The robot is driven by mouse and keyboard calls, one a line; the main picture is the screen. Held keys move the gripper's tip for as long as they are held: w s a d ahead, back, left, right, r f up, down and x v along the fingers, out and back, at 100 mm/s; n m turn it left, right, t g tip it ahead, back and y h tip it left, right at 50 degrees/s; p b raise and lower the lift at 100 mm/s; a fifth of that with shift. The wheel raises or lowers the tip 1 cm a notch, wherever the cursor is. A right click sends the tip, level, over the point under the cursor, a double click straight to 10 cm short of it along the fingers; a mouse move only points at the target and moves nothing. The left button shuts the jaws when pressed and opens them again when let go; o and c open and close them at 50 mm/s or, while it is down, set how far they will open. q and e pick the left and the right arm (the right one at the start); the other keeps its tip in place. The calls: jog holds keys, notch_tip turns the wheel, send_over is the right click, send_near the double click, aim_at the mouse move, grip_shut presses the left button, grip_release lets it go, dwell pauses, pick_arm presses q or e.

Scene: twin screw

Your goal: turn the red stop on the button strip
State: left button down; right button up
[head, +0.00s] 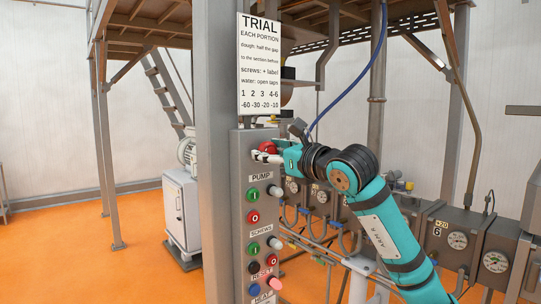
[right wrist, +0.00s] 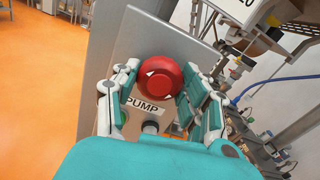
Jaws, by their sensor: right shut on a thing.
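The red stop (head: 269,147) is a round mushroom button at the top of the grey button strip (head: 238,215). In the right wrist view the red stop (right wrist: 161,83) shows its face with small white arrow marks. My right gripper (head: 262,156) reaches it from the right, and its fingers (right wrist: 160,92) are on either side of the red stop, shut on it. In the head view the gripper partly hides the stop. The PUMP label (right wrist: 143,107) is just below it in the wrist view. My left gripper is in neither view.
A TRIAL sign (head: 260,64) hangs above on the post. Grey barrel sections with gauges (head: 457,240) stand right behind my arm. Orange floor (head: 140,250) lies open at left.

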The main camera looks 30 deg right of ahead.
jog(key=m+b, duration=0.2)
jog(key=m, duration=0.2)
jog(key=shift+f, duration=0.1)
jog(key=shift+s+d+r+m+b, duration=0.15)
jog(key=shift+m+b, duration=0.2)
jog(key=shift+m, duration=0.3)
jog(key=shift+s+a+r+m+b, duration=0.15)
jog(key=shift+m+b, duration=0.15)
jog(key=shift+m, duration=0.35)
jog(key=shift+d, duration=0.1)
jog(key=shift+w+m, duration=0.1)
jog(key=shift+m, duration=0.2)
jog(key=shift+w, duration=0.15)
jog(key=o, duration=1.2)
jog(key=shift+f, duration=0.15)
